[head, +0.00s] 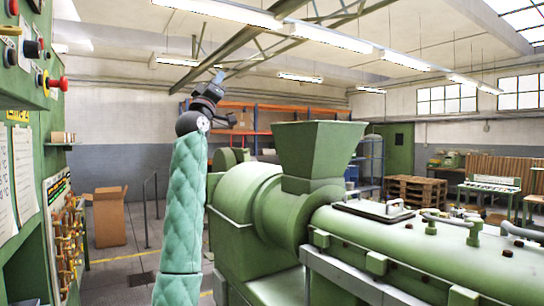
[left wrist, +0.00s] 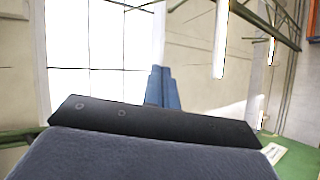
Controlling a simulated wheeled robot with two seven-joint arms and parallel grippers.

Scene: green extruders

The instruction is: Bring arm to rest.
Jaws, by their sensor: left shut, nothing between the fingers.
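My left arm, in a padded teal sleeve, rises upright in the head view between the control cabinet and the green extruder. My left gripper (head: 218,77) is at its top, pointing up and to the right, high above the floor. In the left wrist view its blue fingers (left wrist: 163,88) are together, with nothing between them, against the windows and ceiling. The gripper touches nothing. My right gripper is in neither view.
A green extruder (head: 245,192) with a hopper (head: 318,150) stands right of my arm. A green control cabinet (head: 28,160) with buttons is close on the left. A cardboard box (head: 110,218) stands on the floor behind. Wooden pallets (head: 415,188) are at the back right.

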